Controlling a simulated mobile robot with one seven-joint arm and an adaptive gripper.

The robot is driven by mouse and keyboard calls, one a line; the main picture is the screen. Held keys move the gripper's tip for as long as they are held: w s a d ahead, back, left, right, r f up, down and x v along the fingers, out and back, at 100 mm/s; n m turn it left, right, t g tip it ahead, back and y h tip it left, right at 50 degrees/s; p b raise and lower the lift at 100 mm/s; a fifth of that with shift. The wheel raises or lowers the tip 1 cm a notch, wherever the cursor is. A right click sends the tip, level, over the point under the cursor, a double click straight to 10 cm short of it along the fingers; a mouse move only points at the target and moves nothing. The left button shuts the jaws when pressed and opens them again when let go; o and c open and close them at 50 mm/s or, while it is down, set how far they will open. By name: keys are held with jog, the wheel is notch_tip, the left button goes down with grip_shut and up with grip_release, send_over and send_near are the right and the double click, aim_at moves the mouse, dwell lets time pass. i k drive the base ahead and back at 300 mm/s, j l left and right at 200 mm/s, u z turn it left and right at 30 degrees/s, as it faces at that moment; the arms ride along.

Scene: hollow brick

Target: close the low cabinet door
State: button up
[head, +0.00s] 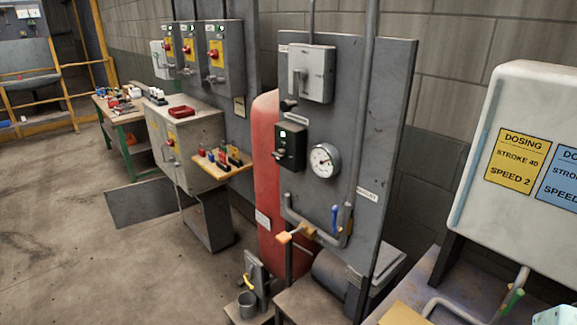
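The low cabinet (218,222) is a dark grey box near the floor, below a larger light grey wall cabinet. Its door (142,203) appears to be the flat dark grey panel standing out to the left, just above the floor. The door is wide open. The inside of the low cabinet is too dark and small to make out. My gripper is not in view.
The grey cabinet (196,135) above has a small shelf (222,170) with several coloured items. A red tank (268,190) and a gauge panel (385,130) stand to the right. Open concrete floor (70,235) lies left of the door.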

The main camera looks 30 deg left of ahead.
aim_at(132, 204)
jog(key=u, duration=1.25)
jog(key=i+j+u, duration=0.1)
jog(key=j, duration=0.25)
jog(key=i+j, duration=0.15)
jog(key=j, duration=0.2)
jog(key=i+j+u, duration=0.15)
jog(key=j, duration=0.2)
jog(key=i+j, duration=0.15)
jog(key=j, duration=0.2)
jog(key=i+j+u, duration=0.45)
jog(key=i+u, duration=0.2)
jog(key=i, duration=0.15)
jog(key=i+u, duration=0.35)
jog(key=i, duration=1.95)
jog(key=i+u, duration=0.25)
jog(key=i, duration=0.25)
jog(key=i+l+u, duration=0.15)
jog(key=i+u, duration=0.15)
jog(key=i, duration=0.25)
jog(key=i+u, duration=0.15)
jog(key=i, duration=1)
